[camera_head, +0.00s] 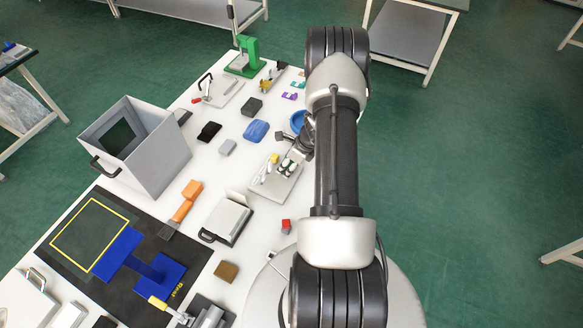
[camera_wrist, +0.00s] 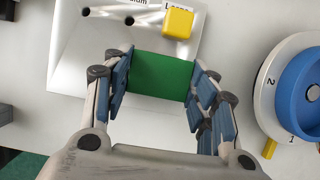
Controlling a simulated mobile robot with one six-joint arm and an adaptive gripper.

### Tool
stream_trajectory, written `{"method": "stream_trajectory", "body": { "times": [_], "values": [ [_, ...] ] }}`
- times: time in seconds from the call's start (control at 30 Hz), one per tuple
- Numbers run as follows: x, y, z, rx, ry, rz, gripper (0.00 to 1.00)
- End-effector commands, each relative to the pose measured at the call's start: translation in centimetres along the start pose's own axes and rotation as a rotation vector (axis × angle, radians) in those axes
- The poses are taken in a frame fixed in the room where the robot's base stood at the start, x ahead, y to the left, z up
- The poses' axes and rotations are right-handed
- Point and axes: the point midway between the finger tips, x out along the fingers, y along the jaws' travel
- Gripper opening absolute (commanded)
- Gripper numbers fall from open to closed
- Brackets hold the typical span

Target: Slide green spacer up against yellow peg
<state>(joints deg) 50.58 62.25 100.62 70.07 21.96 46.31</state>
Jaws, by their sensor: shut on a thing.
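The green spacer (camera_wrist: 162,76) is a flat green block between the fingers of my gripper (camera_wrist: 160,72) in the wrist view. The gripper is shut on it, with a padded finger at each side. The peg also shows in the head view (camera_head: 274,158). Both are at a light grey plate (camera_wrist: 80,62) with dark holes and partly covered printed labels.
A blue round knob (camera_wrist: 304,82) on a white numbered dial is right of the plate in the wrist view.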

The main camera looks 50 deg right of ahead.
Motion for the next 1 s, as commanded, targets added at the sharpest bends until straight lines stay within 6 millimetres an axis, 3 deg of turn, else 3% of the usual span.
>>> {"method": "stream_trajectory", "body": {
  "times": [0.87, 0.9, 1.0],
  "values": [
    [0.7, 0.0, 1.6, 0.0, 0.0, 0.0, 0.22],
    [0.7, 0.0, 1.6, 0.001, 0.0, 0.0, 0.55],
    [0.7, 0.0, 1.6, 0.001, 0.0, 0.0, 0.62]
  ]
}}
